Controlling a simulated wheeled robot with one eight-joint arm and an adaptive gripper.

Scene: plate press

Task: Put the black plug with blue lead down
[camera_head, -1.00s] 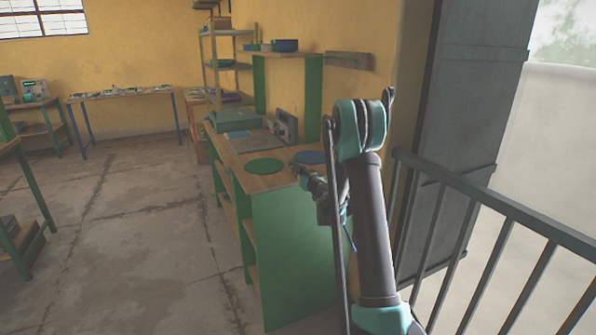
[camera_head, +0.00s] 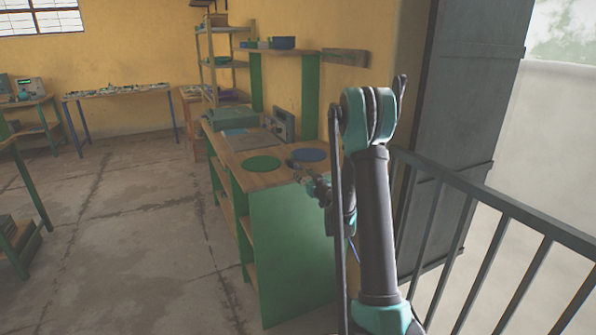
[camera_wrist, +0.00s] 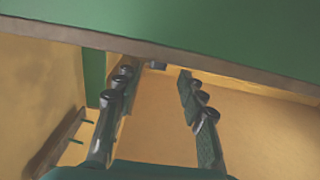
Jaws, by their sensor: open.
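My gripper (camera_head: 300,168) is at the front right of the wooden bench (camera_head: 238,150), close to the blue round mat (camera_head: 310,155). In the wrist view my gripper (camera_wrist: 155,75) has its two fingers spread apart, with no thing clearly held between them. A small dark item (camera_wrist: 157,65) shows at the brown edge beyond the fingertips; I cannot tell whether it is the black plug. A thin blue line (camera_head: 354,250) hangs beside my arm in the head view; I cannot tell whether it is the blue lead. I cannot make out the plug for certain.
A green round mat (camera_head: 262,163) lies left of the blue one. A green case (camera_head: 230,118) and a grey box (camera_head: 283,124) stand farther back on the bench. A metal railing (camera_head: 490,205) runs along the right. The floor at left is open.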

